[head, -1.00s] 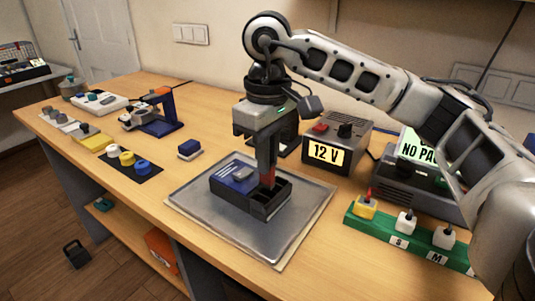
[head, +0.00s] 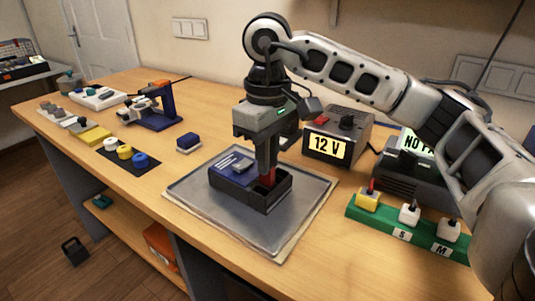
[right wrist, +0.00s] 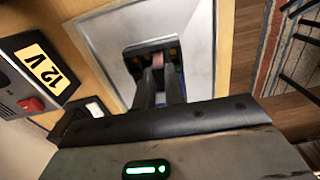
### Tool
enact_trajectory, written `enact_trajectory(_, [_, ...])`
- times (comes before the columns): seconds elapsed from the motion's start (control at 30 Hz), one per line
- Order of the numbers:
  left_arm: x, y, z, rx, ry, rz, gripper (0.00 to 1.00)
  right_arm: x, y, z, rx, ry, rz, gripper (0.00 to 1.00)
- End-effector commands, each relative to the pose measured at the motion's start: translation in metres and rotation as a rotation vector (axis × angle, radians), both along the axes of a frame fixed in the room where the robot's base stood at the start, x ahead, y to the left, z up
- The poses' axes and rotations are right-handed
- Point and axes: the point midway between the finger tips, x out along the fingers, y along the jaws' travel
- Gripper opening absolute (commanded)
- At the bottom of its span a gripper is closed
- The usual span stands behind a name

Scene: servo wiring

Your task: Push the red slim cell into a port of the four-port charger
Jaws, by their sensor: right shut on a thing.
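The four-port charger (head: 251,199) is a dark box with a blue top panel, lying on a grey metal tray (head: 285,232). It also shows in the right wrist view (right wrist: 140,67). My right gripper (head: 266,177) points straight down over the charger's right part. It is shut on the red slim cell (head: 269,175), whose red edge shows at the fingertips, at the open ports. The cell also shows in the right wrist view (right wrist: 157,60) between the fingers. How deep the cell sits in a port is hidden by the fingers and the charger walls. My left gripper is not in view.
A 12 V power supply (head: 339,140) stands behind the tray. A green rack (head: 408,229) with several plugs is at the right.

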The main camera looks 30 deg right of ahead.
Motion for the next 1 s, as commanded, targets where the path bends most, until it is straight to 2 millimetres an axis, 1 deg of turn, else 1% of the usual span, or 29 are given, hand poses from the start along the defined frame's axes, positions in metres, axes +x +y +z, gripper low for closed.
enact_trajectory(0.43, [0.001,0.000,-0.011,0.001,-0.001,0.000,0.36,0.000,0.000,-0.012,0.000,0.000,0.001,0.00])
enact_trajectory(0.47, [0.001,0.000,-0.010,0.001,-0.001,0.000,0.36,0.000,0.000,-0.011,0.000,-0.001,0.001,0.20])
enact_trajectory(0.5, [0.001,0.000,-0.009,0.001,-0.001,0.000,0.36,0.000,0.000,-0.011,0.000,-0.001,0.001,0.31])
enact_trajectory(0.53, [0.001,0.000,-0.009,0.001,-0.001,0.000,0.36,0.000,0.000,-0.011,0.000,-0.001,0.001,0.37])
enact_trajectory(0.93, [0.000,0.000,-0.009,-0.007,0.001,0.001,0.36,0.000,0.000,-0.010,0.000,0.000,0.000,0.37])
enact_trajectory(0.97, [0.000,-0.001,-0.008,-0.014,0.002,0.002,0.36,0.000,0.000,-0.010,0.000,0.000,0.000,0.37])
enact_trajectory(1.0, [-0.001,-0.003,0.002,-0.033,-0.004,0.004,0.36,0.000,0.000,-0.010,0.000,0.000,0.000,0.37])
